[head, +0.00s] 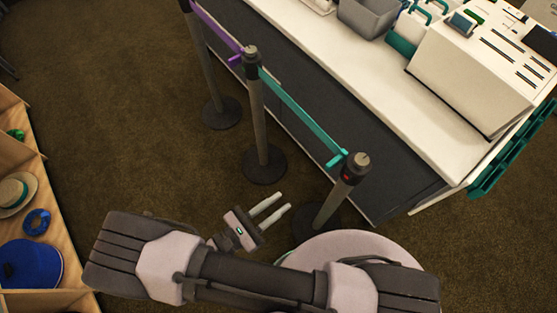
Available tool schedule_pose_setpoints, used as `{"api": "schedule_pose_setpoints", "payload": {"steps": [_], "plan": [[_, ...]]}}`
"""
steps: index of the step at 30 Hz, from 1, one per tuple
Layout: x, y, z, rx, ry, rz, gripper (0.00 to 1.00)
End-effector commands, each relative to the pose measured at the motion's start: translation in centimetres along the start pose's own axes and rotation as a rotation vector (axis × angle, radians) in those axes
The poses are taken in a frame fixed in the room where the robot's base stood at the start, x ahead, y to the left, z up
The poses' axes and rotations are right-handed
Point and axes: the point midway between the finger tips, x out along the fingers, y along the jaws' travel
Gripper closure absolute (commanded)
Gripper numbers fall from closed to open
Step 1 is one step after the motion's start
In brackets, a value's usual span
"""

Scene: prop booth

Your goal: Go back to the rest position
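My gripper (269,208) shows at the lower middle of the head view, at the end of my folded arm. Its two pale fingers are parallel with a gap between them, and nothing is visible in that gap. It is above the brown carpet (120,130), between the bases of two barrier posts in the picture.
Barrier posts (258,120) with a teal belt (300,112) and a purple belt (214,25) stand ahead. A white-topped counter (345,55) holds a white machine (480,75) and a grey bin (368,16). Wooden shelves (62,235) with hats are left. Open carpet lies between.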

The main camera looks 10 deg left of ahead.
Motion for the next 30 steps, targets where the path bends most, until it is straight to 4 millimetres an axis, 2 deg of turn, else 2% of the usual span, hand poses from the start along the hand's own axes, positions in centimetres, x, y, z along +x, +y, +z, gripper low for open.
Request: {"api": "schedule_pose_setpoints", "payload": {"steps": [5,8,11,17,21,25,27,29,30], "plan": [[0.3,0.1,0.6,0.020,0.022,-0.038,0.76],[1.8,0.2,3.4,0.123,0.127,-0.232,0.76],[4.5,-0.7,8.0,0.331,0.295,-0.565,0.76],[8.9,-4.5,16.7,0.952,0.594,-1.240,0.76],[10.9,-6.9,22.3,1.542,0.724,-1.605,0.76],[12.5,-8.5,26.7,2.093,0.768,-1.766,0.76],[13.2,-9.2,28.4,2.322,0.771,-1.787,0.76],[13.6,-9.7,29.5,2.463,0.769,-1.786,0.76],[13.8,-9.9,30.0,-2.457,-0.748,1.731,0.76]]}}
